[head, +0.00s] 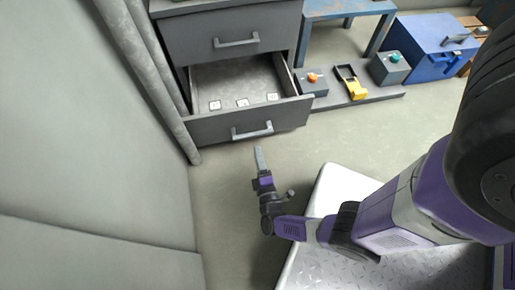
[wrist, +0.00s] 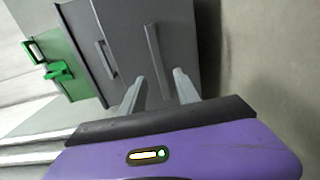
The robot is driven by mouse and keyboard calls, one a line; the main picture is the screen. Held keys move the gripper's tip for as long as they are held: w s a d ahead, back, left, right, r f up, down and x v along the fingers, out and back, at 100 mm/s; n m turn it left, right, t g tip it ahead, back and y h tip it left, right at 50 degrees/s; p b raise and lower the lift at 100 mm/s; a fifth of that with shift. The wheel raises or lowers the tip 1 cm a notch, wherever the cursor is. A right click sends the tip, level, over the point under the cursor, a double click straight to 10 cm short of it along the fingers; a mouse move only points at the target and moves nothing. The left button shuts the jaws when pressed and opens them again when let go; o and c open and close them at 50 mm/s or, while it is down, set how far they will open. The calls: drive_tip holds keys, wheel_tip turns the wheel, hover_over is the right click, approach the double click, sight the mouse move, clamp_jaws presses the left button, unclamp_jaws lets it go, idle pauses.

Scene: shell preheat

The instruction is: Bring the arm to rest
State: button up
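My arm reaches in from the right of the head view, and its gripper (head: 259,160) hangs over the floor in front of an open grey drawer (head: 214,127). The fingers stand apart with nothing between them; the wrist view shows the same gap between the two grey fingers (wrist: 160,88). The gripper appears apart from the drawer's front handle (head: 252,131).
Three small pale pieces (head: 242,103) lie in the drawer. Above it is a shut drawer (head: 230,32). To the right are two grey boxes with an orange and a green knob (head: 394,57), a yellow-black item (head: 352,84) and a blue case (head: 430,50). A wall borders the left.

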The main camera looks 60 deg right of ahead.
idle(0.4)
drive_tip(key=w+a+r+m+t+y, duration=0.3)
drive_tip(key=w+a+r+m+y, duration=0.15)
drive_tip(key=w, duration=0.35)
drive_tip(key=s+a+r+m+t+y, duration=0.2)
drive_tip(key=a+r+y, duration=0.1)
drive_tip(key=a+r, duration=0.25)
drive_tip(key=s+a+r+m+t+y, duration=0.1)
drive_tip(key=s+a+r+m+y, duration=0.15)
drive_tip(key=a+r, duration=0.3)
drive_tip(key=s+a+r+n+g+y+p, duration=0.1)
drive_tip(key=s+r+y, duration=0.1)
drive_tip(key=s+r, duration=0.75)
drive_tip(key=s+a+r+g+y+p, duration=0.1)
drive_tip(key=s+r+y, duration=0.1)
drive_tip(key=s+r, duration=0.75)
wheel_tip(320, 180, up, 40)
drive_tip(key=w+p, duration=0.2)
drive_tip(key=p, duration=3.6)
drive_tip(key=shift+a, duration=0.15)
